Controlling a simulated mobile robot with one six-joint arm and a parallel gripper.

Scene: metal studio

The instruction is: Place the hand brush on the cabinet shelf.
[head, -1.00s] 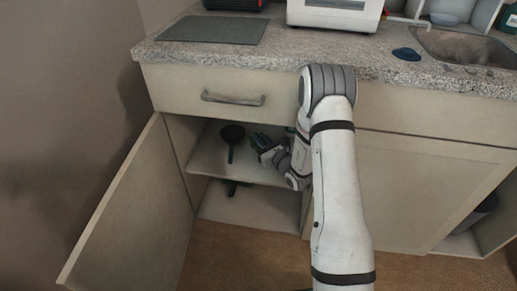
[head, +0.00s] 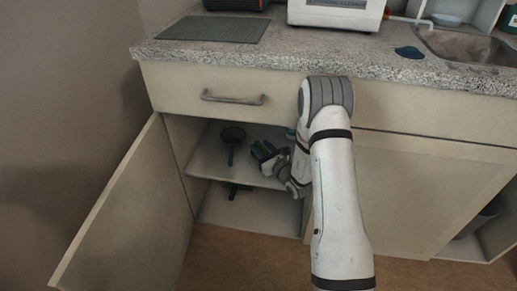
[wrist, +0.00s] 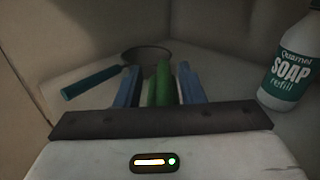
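My gripper (head: 263,152) reaches into the open cabinet at the level of the upper shelf (head: 205,163). In the wrist view its two fingers (wrist: 160,82) stand apart. A green handle-like part, seemingly of the hand brush (wrist: 160,88), lies between them, with narrow gaps on both sides. The brush's far end is hidden, and I cannot tell whether it rests fully on the shelf. In the head view my gripper mostly hides it.
A soap bottle (wrist: 292,62) stands on the right. A dark and green object (head: 236,188) is in the lower compartment. The open cabinet door (head: 130,215) is on the left.

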